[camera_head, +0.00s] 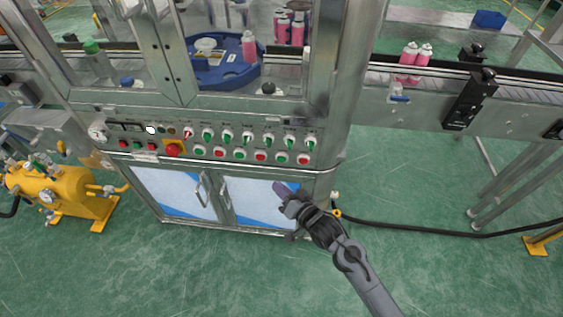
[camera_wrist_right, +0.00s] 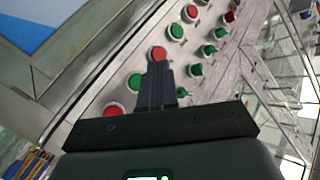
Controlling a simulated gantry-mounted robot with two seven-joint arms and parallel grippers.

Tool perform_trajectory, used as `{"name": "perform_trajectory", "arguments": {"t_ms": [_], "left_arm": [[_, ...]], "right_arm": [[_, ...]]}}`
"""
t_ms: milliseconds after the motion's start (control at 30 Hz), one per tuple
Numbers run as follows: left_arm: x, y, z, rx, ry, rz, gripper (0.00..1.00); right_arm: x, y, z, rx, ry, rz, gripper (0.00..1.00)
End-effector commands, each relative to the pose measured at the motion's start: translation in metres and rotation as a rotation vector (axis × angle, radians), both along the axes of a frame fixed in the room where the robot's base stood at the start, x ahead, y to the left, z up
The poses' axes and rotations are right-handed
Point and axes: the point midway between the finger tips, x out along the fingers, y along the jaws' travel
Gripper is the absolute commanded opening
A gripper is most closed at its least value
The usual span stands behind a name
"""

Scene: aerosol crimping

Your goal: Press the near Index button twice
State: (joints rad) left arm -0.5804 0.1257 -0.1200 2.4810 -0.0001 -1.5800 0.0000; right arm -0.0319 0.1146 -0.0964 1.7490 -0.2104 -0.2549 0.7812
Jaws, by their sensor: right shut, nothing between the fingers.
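The control panel (camera_head: 240,145) on the machine's front has rows of red and green buttons and switches. Their labels are too small to read, so I cannot tell which is the Index button. My right gripper (camera_head: 279,187) appears below the panel's right half, in front of the cabinet doors. In the right wrist view its fingers (camera_wrist_right: 157,68) are shut and empty. They point up the picture towards a red button (camera_wrist_right: 157,53) and overlap its lower edge. I cannot tell whether they touch it. A green button (camera_wrist_right: 135,81) lies just left of the fingers. My left gripper is not in view.
Glass doors above the panel enclose a blue turntable (camera_head: 225,72) and pink cans. A conveyor (camera_head: 430,88) with pink cans extends right. A yellow tank (camera_head: 60,190) stands left. A black hose (camera_head: 440,231) crosses the green floor, which has free room in front.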

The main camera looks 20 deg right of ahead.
Motion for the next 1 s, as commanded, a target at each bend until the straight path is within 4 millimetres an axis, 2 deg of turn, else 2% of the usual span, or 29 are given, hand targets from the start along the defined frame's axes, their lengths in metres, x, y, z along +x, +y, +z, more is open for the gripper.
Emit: {"name": "perform_trajectory", "arguments": {"t_ms": [33, 300, 600, 1000], "left_arm": [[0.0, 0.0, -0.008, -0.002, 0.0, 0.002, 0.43], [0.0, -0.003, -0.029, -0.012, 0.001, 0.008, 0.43], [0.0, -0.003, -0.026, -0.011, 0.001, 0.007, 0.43], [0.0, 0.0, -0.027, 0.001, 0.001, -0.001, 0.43]], "right_arm": [[0.006, -0.003, -0.003, -0.001, -0.003, 0.0, 0.0], [0.035, -0.019, -0.003, -0.002, -0.002, -0.001, 0.0], [0.055, -0.029, 0.0, 0.0, 0.001, 0.001, 0.0], [0.058, -0.032, 0.0, 0.0, 0.0, 0.0, 0.0]]}}
